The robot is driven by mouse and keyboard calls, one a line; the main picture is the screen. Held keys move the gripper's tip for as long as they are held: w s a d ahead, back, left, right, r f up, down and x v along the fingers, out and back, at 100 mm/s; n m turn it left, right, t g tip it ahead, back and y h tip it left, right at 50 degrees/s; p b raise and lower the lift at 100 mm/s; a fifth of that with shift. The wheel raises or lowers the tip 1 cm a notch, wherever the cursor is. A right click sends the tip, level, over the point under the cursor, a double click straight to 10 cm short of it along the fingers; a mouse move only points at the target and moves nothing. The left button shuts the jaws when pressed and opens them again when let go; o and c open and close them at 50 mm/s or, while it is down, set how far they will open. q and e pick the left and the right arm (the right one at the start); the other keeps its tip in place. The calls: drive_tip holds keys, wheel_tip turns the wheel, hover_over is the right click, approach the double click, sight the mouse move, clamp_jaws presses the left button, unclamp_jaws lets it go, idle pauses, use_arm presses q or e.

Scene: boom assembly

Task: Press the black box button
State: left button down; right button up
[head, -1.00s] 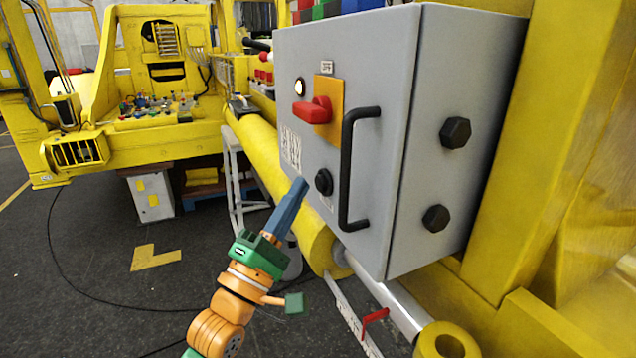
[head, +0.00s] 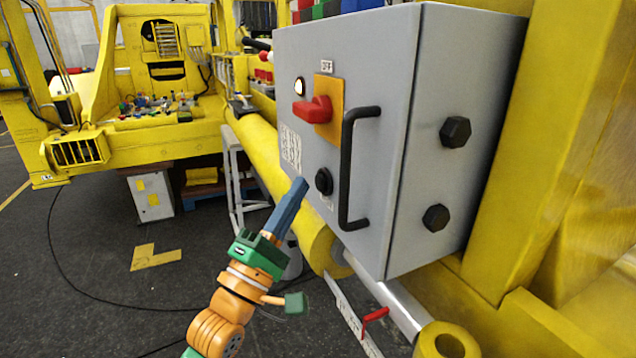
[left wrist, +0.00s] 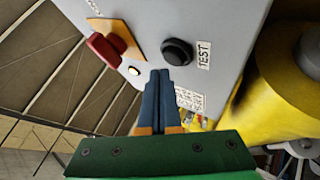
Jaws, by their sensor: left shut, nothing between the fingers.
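The grey control box (head: 345,60) hangs on the yellow machine at the right of the head view. A round black button (head: 323,181) sits low on its front face. In the left wrist view the black button (left wrist: 177,52) is beside a "TEST" label (left wrist: 204,55). My left gripper (head: 302,184) is shut and empty, its blue fingers together. Its tips are just left of the button in the head view and just below it in the left wrist view (left wrist: 160,75). I cannot tell whether they touch the box. My right gripper is not in view.
A red switch (head: 312,109) on an orange plate and a lit white lamp (head: 299,87) are above the button. A black handle (head: 347,170) stands out to its right. A yellow cylinder (head: 262,150) runs behind the box. Dark floor lies open at left.

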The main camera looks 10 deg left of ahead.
use_arm(q)
drive_tip(key=shift+w+d, duration=0.1)
drive_tip(key=shift+d, duration=0.05)
idle(0.7)
drive_tip(key=shift+w+d, duration=0.15)
drive_tip(key=shift+d, duration=0.1)
drive_tip(key=shift+w+d, duration=0.25)
drive_tip(key=shift+d, duration=0.1)
idle(1.0)
drive_tip(key=shift+a+p, duration=0.1)
drive_tip(key=shift+p, duration=0.2)
drive_tip(key=shift+s+a, duration=0.5)
drive_tip(key=shift+a, duration=0.05)
drive_tip(key=shift+a, duration=0.1)
drive_tip(key=s+a, duration=0.1)
drive_tip(key=a, duration=0.1)
drive_tip(key=s+a, duration=0.1)
drive_tip(key=a, duration=0.1)
drive_tip(key=shift+s, duration=0.4)
